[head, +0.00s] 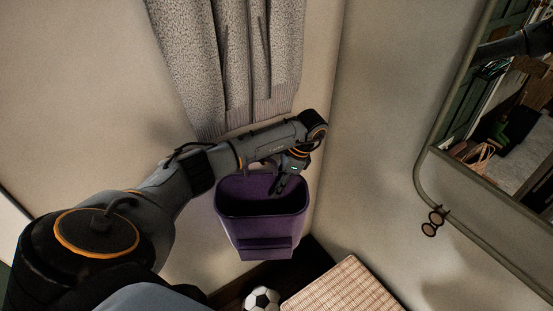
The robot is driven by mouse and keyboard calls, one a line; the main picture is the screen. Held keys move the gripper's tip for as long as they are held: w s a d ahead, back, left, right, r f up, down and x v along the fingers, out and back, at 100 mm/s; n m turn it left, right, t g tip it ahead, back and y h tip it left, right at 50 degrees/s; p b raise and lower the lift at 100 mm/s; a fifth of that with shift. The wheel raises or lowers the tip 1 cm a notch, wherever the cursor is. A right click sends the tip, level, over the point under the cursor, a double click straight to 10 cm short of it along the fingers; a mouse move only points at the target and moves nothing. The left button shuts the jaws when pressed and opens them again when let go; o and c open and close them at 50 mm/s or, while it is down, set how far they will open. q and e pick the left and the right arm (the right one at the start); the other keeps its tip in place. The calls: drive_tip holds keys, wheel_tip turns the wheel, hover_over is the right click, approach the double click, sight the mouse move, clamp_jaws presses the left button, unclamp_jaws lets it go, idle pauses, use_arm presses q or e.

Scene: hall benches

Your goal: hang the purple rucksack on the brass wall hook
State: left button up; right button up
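The purple rucksack (262,226) is upright near the room corner, below a grey knitted garment. Its top is open and a pocket shows on its front. My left gripper (281,184) reaches down at the rucksack's back right rim, with its fingers over the dark opening. The fingers overlap the rim, and I cannot tell whether they grip it. My arm hides part of the wall behind the bag. I cannot make out a brass wall hook. My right gripper is not in view.
The grey garment (270,45) hangs just above my arm. A woven-topped bench (345,288) stands below right, with a black and white ball (262,299) beside it. A framed mirror (425,175) is on the right wall, with small brown rings (433,221) at its frame.

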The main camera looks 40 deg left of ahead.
use_arm(q)
drive_tip(key=v, duration=0.7)
drive_tip(key=shift+w+d+r, duration=0.1)
drive_tip(key=shift+w+r, duration=0.05)
drive_tip(key=shift+r, duration=0.2)
